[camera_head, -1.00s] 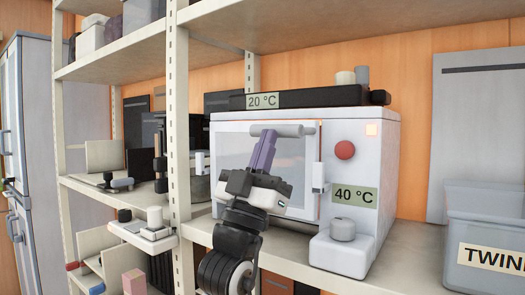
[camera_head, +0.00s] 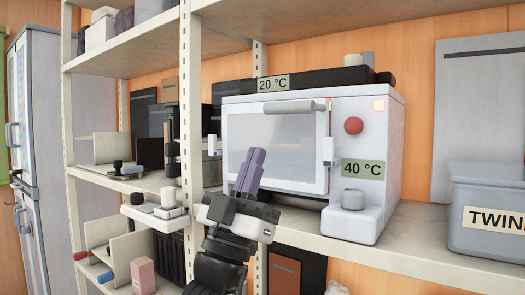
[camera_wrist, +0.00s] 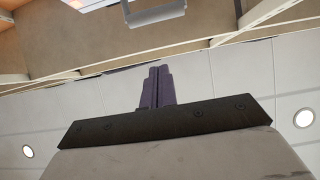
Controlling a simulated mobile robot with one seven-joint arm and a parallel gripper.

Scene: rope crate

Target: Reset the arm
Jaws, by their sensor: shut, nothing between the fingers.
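My gripper (camera_head: 254,158) has purple fingers pressed together with nothing between them. It points up in front of the lower left of a white oven-like box. In the wrist view my gripper (camera_wrist: 158,68) also shows shut and empty, against ceiling panels and the underside of a shelf. In the head view the fingers overlap the box's front, and a gap to it cannot be judged exactly.
The white box (camera_head: 365,120) stands on a shelf (camera_head: 410,240), with a glass door, grey handle (camera_head: 295,107), red button (camera_head: 354,125) and "40 °C" label. A grey crate (camera_head: 485,245) marked "TWIN" stands right. A shelf post (camera_head: 190,130) rises left of my gripper.

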